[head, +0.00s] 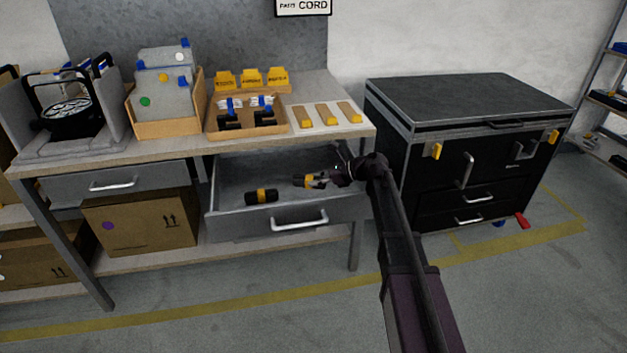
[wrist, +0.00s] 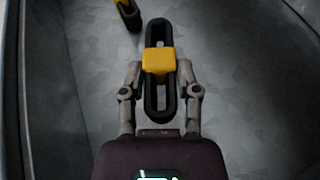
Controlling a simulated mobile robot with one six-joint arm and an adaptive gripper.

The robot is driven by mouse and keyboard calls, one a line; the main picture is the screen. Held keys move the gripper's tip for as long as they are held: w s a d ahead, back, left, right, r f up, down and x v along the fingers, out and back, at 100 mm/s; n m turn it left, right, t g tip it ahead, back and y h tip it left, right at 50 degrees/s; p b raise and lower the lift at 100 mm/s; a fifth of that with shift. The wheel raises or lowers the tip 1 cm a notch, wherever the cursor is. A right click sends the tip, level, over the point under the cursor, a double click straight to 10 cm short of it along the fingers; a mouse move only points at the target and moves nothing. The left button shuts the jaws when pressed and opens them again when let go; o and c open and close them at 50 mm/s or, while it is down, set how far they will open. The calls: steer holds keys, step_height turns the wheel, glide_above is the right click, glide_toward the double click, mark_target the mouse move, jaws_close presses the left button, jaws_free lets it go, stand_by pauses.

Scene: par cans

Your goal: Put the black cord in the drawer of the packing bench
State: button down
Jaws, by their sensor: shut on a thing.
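The packing bench's right drawer (head: 232,222) is pulled open in the head view, and its grey floor (wrist: 245,90) fills much of the wrist view. My gripper (head: 318,181) is inside the drawer opening at its right part. In the wrist view my gripper (wrist: 159,80) is shut on a black cord (wrist: 159,102), a long bundle with a yellow band around its middle. The same held cord (head: 308,181) shows in the head view. Whether it touches the drawer floor I cannot tell. A second black cord with a yellow band (head: 261,196) lies in the drawer, apart from the held one; it also shows in the wrist view (wrist: 127,12).
A closed drawer (head: 90,184) is at left. A black case (head: 470,150) stands right of the bench.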

steer(key=shift+s+f+b, duration=0.1)
steer(key=shift+f+b, duration=0.35)
steer(key=shift+b, duration=0.1)
steer(key=shift+c, duration=1.7)
jaws_free()
steer(key=shift+r+p, duration=0.25)
steer(key=shift+p, duration=0.15)
steer(key=shift+r+p, duration=0.25)
steer(key=shift+p, duration=0.05)
steer(key=p+v, duration=0.4)
steer(key=v, duration=0.8)
